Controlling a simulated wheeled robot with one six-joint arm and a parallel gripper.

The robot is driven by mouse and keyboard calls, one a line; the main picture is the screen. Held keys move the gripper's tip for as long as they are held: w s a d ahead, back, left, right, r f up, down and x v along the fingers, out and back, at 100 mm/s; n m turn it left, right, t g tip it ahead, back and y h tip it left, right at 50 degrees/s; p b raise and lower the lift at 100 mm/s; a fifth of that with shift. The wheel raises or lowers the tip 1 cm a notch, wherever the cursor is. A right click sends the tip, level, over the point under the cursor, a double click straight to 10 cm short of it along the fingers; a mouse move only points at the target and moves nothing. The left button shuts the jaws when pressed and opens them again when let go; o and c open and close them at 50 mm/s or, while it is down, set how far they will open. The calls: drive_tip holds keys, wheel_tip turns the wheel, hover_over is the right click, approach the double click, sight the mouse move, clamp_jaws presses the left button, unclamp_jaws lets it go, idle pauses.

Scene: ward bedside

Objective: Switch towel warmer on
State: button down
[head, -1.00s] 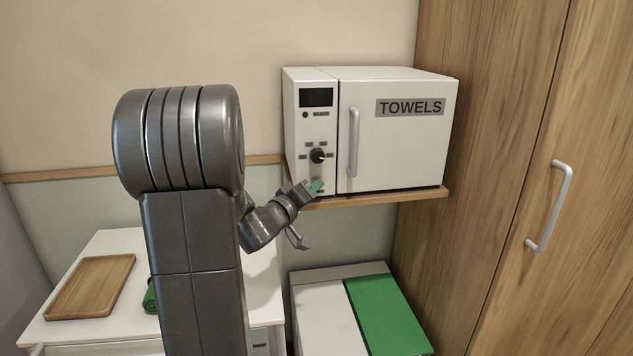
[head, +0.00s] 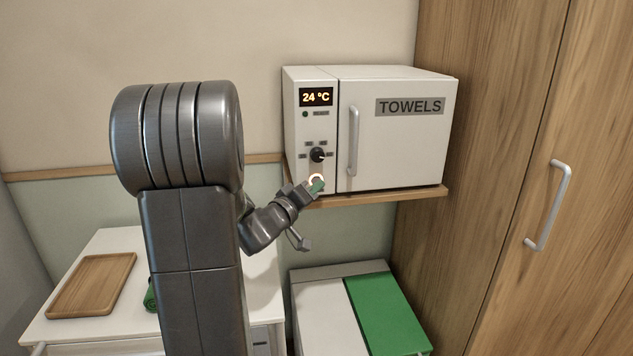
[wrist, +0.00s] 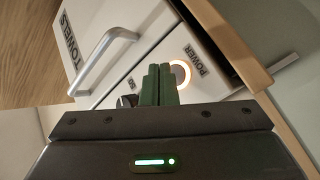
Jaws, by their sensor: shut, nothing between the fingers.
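The white towel warmer (head: 395,130) stands on a wooden wall shelf, its door marked TOWELS shut. Its display (head: 316,97) is lit and reads 24 °C. The power button (head: 316,179) low on the control panel has a glowing ring; in the wrist view the ring (wrist: 183,72) shows beside the word POWER. My gripper (head: 318,186) is shut and empty, its green fingertips at the button. In the wrist view the fingertips (wrist: 160,72) overlap the ring's edge; whether they touch the button I cannot tell. The dial (head: 317,155) sits above the button.
The shelf edge (head: 385,198) runs just below the warmer. A wooden tray (head: 92,284) and a partly hidden green roll (head: 150,296) lie on the white cabinet at left. A bin with a green lid (head: 388,315) stands below the shelf. A wooden wardrobe (head: 500,150) is at right.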

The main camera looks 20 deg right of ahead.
drive_tip(key=s, duration=0.3)
drive_tip(key=s+a, duration=0.1)
drive_tip(key=s, duration=0.1)
drive_tip(key=shift+s+a, duration=0.2)
drive_tip(key=shift+s, duration=0.2)
